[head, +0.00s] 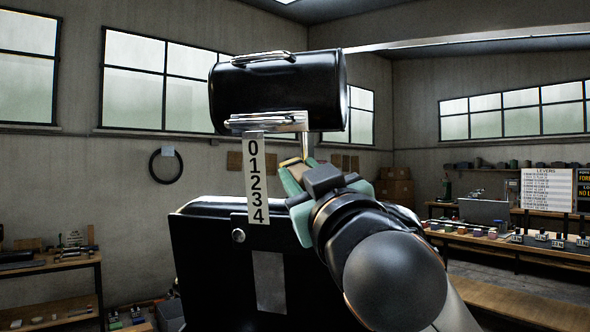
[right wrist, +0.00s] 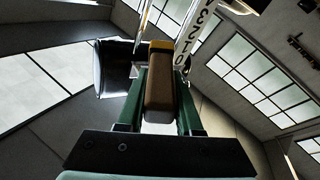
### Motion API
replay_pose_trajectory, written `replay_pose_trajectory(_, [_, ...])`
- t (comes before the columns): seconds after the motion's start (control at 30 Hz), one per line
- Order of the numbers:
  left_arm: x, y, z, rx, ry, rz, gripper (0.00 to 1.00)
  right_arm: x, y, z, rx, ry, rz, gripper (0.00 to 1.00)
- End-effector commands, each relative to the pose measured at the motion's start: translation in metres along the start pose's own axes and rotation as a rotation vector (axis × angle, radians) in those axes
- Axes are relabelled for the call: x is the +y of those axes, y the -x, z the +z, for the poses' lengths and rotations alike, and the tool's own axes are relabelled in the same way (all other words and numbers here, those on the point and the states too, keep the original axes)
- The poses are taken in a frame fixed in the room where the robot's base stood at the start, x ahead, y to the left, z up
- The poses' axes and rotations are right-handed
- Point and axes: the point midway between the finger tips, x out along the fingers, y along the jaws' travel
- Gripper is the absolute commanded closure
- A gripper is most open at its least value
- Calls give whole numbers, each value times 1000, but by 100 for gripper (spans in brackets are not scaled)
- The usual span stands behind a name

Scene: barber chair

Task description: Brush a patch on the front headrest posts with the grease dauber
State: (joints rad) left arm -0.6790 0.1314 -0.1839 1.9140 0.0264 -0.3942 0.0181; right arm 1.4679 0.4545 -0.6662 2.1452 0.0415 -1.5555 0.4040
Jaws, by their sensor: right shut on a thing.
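The black headrest (head: 280,90) stands above the black chair back (head: 215,265). A metal headrest post (head: 307,145) shows below its right side; its lower part is hidden by my gripper. A white scale strip (head: 256,180) marked 0 to 4 hangs at the left. My right gripper (head: 296,174), with green fingers, is shut on the grease dauber (right wrist: 159,85), a brown block with a yellow band and dark end. The dauber's end is close to the post; I cannot tell whether they touch. The headrest also shows in the right wrist view (right wrist: 112,68). My left gripper is not in view.
A shelf bench (head: 55,265) with small items stands at the left. A long workbench (head: 520,240) with several items runs along the right. A metal bar (head: 470,39) extends right from the headrest's top. The air left of the headrest is clear.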

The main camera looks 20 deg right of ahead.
Motion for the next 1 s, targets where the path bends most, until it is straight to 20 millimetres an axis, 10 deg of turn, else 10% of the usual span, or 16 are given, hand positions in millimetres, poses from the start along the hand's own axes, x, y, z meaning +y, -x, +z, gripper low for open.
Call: replay_pose_trajectory(1.0, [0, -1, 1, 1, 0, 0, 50, 17, -36, 30, -3, 0, -1, 100])
